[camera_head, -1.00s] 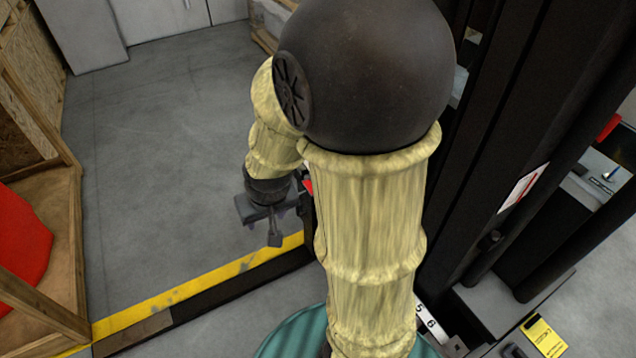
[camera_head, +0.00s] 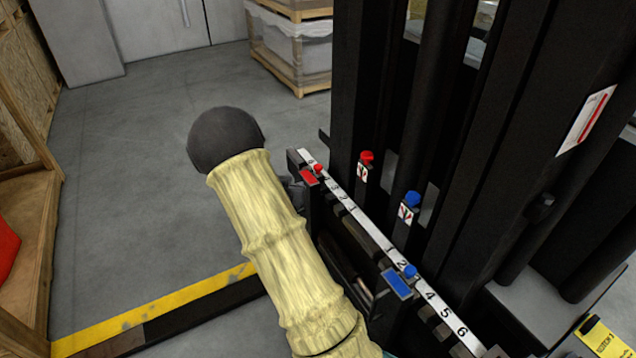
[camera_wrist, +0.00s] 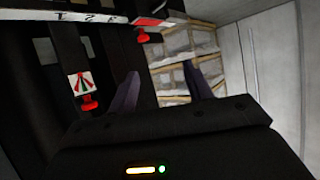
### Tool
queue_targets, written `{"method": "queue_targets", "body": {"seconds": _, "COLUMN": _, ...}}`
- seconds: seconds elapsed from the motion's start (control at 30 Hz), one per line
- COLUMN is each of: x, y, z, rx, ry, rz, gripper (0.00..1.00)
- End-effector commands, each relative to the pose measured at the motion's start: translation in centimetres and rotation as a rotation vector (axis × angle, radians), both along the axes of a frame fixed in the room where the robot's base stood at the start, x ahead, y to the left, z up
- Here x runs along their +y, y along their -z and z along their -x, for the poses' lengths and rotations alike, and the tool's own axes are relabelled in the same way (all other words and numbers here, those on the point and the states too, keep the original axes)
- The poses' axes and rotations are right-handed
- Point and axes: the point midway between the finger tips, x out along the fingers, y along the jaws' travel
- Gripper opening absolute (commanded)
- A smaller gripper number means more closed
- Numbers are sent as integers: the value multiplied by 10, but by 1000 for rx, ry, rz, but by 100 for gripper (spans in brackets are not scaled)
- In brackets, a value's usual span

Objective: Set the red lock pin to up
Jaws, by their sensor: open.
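Two small red knobs show in the head view. One red knob (camera_head: 318,168) stands by a red plate at the far end of the numbered strip. The other red knob (camera_head: 367,156) sits above a white arrow label on a black upright. I cannot tell which is the lock pin. The wrist view shows both, upside down: the strip's red knob (camera_wrist: 142,36) and the labelled red knob (camera_wrist: 89,103). My gripper (camera_wrist: 163,83) is open and empty, its fingers apart, touching neither knob. In the head view my arm mostly hides it.
A white numbered strip (camera_head: 430,290) runs along the black frame. Two blue knobs, one upper (camera_head: 413,198) and one lower (camera_head: 409,271), stand nearer. Black mast columns (camera_head: 500,150) rise at the right. Open grey floor (camera_head: 130,200) lies left.

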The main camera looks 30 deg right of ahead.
Motion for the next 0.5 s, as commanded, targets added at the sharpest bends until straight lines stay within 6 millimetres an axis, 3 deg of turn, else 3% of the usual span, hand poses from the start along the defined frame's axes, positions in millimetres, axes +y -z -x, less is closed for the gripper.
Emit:
{"method": "queue_targets", "body": {"seconds": 0.03, "x": -9, "y": 31, "z": -5, "rx": -27, "ry": 18, "rz": 39, "gripper": 50}}
{"method": "queue_targets", "body": {"seconds": 0.2, "x": -37, "y": 76, "z": -17, "rx": -144, "ry": 79, "rz": 181, "gripper": 50}}
{"method": "queue_targets", "body": {"seconds": 0.33, "x": -51, "y": 100, "z": -24, "rx": -226, "ry": 105, "rz": 287, "gripper": 50}}
{"method": "queue_targets", "body": {"seconds": 0.5, "x": -59, "y": 110, "z": -26, "rx": -290, "ry": 120, "rz": 366, "gripper": 50}}
